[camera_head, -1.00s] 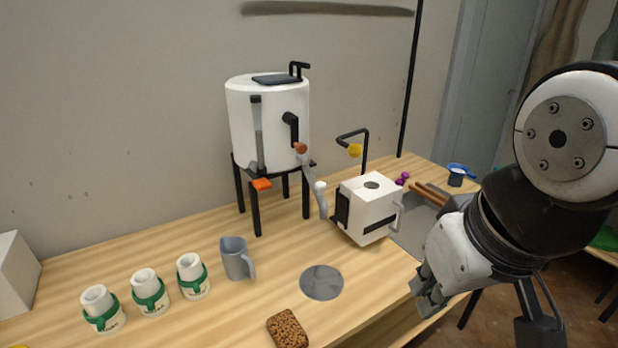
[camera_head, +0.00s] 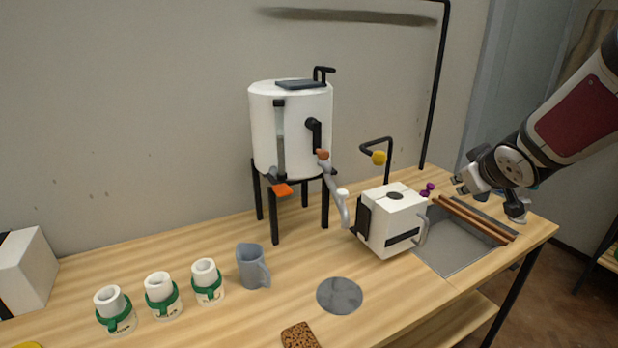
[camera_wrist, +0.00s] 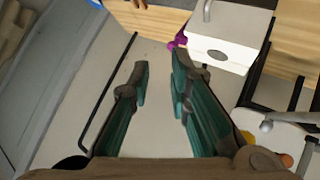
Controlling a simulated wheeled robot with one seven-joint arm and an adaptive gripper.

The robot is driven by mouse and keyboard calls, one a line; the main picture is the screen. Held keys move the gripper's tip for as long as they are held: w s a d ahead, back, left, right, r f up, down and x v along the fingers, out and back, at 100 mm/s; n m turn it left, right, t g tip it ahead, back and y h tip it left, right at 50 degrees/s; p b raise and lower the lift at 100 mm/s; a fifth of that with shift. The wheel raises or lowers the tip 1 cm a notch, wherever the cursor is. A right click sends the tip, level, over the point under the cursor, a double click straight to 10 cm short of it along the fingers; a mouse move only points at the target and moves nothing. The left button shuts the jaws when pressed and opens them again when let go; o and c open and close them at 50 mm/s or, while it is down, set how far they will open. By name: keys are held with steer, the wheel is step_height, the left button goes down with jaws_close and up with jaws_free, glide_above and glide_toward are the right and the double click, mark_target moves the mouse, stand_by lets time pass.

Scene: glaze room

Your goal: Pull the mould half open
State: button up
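The mould (camera_head: 393,218) is a white block with a dark round hole in its top, a black clamp on its left side and a grey bar handle (camera_head: 421,231) on its right. Its halves appear closed together. My gripper (camera_head: 488,197) is to the right of the mould, above the far end of the sunken tray, and touches nothing. In the wrist view my gripper (camera_wrist: 161,65) has its fingers apart with nothing between them. The mould (camera_wrist: 222,40) shows there at the upper right, with its handle (camera_wrist: 207,11) at the top.
A grey sunken tray (camera_head: 446,252) with wooden bars lies right of the mould. A white tank (camera_head: 290,135) on black legs stands behind left. A yellow-knobbed black hook (camera_head: 379,158) rises behind the mould. A grey jug (camera_head: 252,268) and several green-banded white pieces stand left.

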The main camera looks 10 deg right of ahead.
steer(key=w+d+f+n+t+y, duration=0.1)
steer(key=w+d+f+y, duration=0.1)
steer(key=w+d+f, duration=0.25)
steer(key=n+t+y+b, duration=0.3)
steer(key=t+y, duration=0.1)
steer(key=y, duration=0.7)
glide_toward(422, 242)
step_height(422, 242, up, 4)
steer(key=s+d, duration=0.2)
steer(key=s, duration=0.1)
steer(key=x, duration=1.3)
steer(key=shift+w+r, duration=0.15)
steer(key=shift+w, duration=0.3)
jaws_close()
